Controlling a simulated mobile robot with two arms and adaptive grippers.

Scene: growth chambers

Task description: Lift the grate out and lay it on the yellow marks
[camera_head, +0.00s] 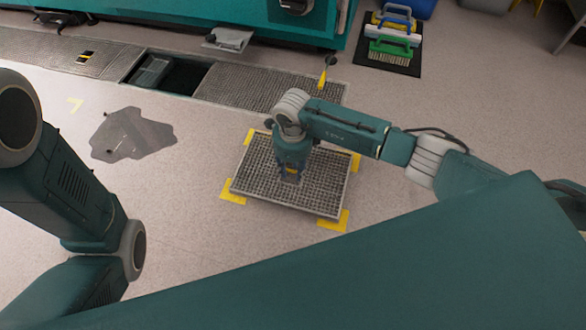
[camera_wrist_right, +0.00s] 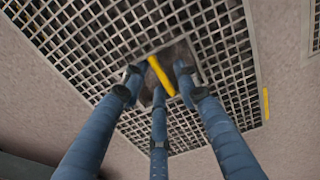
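The grate (camera_head: 322,196), a square metal grid with a pale rim, lies on the floor between yellow corner marks (camera_head: 334,220). Another mark (camera_head: 232,193) shows at its left corner. My right gripper (camera_head: 290,176) points down over the middle of the grate. In the right wrist view its three blue fingers (camera_wrist_right: 158,84) stand apart around a yellow handle bar (camera_wrist_right: 160,75) in the grate's dark recess. Gaps show between bar and fingertips, so the gripper looks open. My left arm shows at the left, but its gripper is out of view.
An uncovered channel opening (camera_head: 185,75) lies at the back, between fixed gratings (camera_head: 255,87). A dark puddle (camera_head: 130,136) is on the floor. Brushes (camera_head: 393,42) lie on a dark mat at the back right.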

